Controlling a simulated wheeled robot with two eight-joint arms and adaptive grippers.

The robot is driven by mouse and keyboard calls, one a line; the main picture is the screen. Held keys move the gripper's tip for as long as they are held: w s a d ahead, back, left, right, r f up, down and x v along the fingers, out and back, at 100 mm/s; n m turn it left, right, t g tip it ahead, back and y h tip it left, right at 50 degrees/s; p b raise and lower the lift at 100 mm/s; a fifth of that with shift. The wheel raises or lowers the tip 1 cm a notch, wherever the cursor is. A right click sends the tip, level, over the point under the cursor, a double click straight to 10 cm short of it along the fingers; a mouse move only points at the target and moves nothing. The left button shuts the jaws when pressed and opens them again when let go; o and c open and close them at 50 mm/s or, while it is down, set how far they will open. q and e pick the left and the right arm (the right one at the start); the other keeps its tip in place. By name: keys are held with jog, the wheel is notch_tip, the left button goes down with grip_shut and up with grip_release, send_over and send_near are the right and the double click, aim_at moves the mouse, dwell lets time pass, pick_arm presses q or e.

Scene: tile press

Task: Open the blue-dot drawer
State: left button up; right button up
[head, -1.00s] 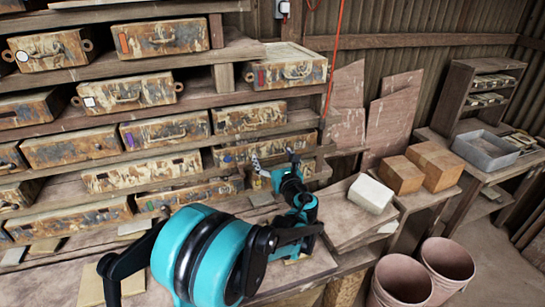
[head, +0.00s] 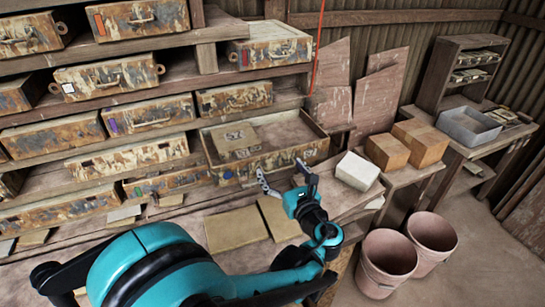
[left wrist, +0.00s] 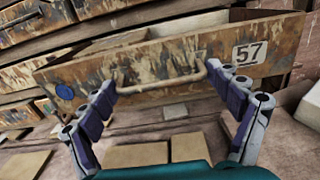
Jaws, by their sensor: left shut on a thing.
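The blue-dot drawer (head: 310,150) stands well out of its shelf in the head view, its inside showing from above. In the left wrist view its worn, paint-flaked front (left wrist: 190,62) carries a round blue dot (left wrist: 65,92) at left and a "57" label (left wrist: 249,53) at right. A pale bar handle (left wrist: 160,84) runs across the front. My left gripper (head: 284,174) is at the drawer's front, shut on the handle, with a finger at each end of it in the left wrist view (left wrist: 162,82). A box-like block (head: 236,141) lies inside the drawer. My right gripper is not in view.
Other worn drawers (head: 150,112) fill the shelves at left and above. Flat boards (head: 236,229) lie on the bench below. A white block (head: 357,171), brown boxes (head: 420,142), a grey tray (head: 469,125) and two buckets (head: 388,262) are to the right.

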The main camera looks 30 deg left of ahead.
pick_arm(q)
jog(key=shift+v, duration=1.45)
jog(key=shift+f, duration=0.15)
jog(key=o, duration=1.4)
jog(key=shift+o, duration=0.2)
jog(key=v, duration=1.2)
jog(key=shift+s, duration=0.1)
